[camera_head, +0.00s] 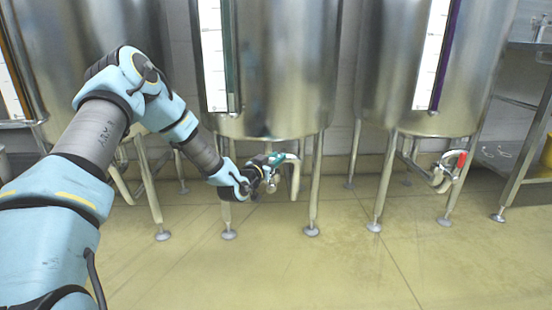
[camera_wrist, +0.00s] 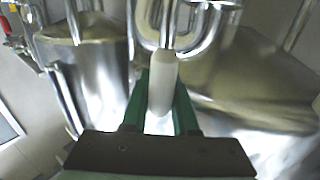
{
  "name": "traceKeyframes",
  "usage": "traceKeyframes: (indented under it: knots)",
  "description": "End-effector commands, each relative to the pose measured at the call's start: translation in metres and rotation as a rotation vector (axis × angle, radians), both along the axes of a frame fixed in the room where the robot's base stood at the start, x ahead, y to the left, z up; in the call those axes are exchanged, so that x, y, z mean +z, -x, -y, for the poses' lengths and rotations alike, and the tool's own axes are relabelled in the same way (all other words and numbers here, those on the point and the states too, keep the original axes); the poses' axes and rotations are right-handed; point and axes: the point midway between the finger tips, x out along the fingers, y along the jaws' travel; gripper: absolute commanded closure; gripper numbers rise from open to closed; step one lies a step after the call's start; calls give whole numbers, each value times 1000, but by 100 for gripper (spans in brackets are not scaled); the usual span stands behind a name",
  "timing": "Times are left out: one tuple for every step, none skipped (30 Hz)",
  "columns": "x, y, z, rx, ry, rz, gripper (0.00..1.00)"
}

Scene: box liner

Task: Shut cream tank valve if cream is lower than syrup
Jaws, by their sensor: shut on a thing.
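The middle steel tank (camera_head: 280,70) has a white scale (camera_head: 212,55) with a dark green sight tube beside it. The right steel tank (camera_head: 385,75) has a white scale (camera_head: 429,55) and a purple sight tube. I cannot read which tank is cream or syrup. My gripper (camera_head: 270,160) is at the outlet valve under the middle tank. In the wrist view its green fingers (camera_wrist: 162,105) are shut on a pale valve handle (camera_wrist: 163,75), below bent steel pipes. The right tank's valve (camera_head: 444,172) has a red handle (camera_head: 461,159).
A third tank (camera_head: 50,60) stands at the left, partly behind my arm. Tank legs (camera_head: 384,180) stand on the tan tiled floor (camera_head: 330,265), which is clear in front. A steel rack (camera_head: 530,140) is at the right edge.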

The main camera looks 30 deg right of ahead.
Motion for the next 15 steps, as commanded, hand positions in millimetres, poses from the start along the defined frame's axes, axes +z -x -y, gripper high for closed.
traceKeyframes:
  knots:
    - [1, 2, 2, -2, -15, 6, 100]
    - [1, 2, 3, -2, -25, 10, 100]
    - [1, 3, 5, -3, -41, 18, 100]
    - [1, 4, 6, -3, -56, 25, 100]
    - [1, 5, 8, -4, -72, 32, 100]
    - [1, 6, 11, -4, -94, 43, 100]
    - [0, 7, 13, -4, -114, 54, 100]
    - [0, 8, 15, -5, -134, 62, 100]
    - [-1, 9, 18, -5, -163, 76, 100]
    - [-2, 11, 21, -6, -185, 86, 100]
    - [-3, 12, 23, -6, -210, 97, 100]
    - [-5, 14, 26, -6, -243, 112, 100]
    - [-6, 15, 28, -7, -269, 126, 100]
    - [-7, 16, 31, -6, -294, 136, 100]
    - [-9, 17, 34, -6, -329, 154, 100]
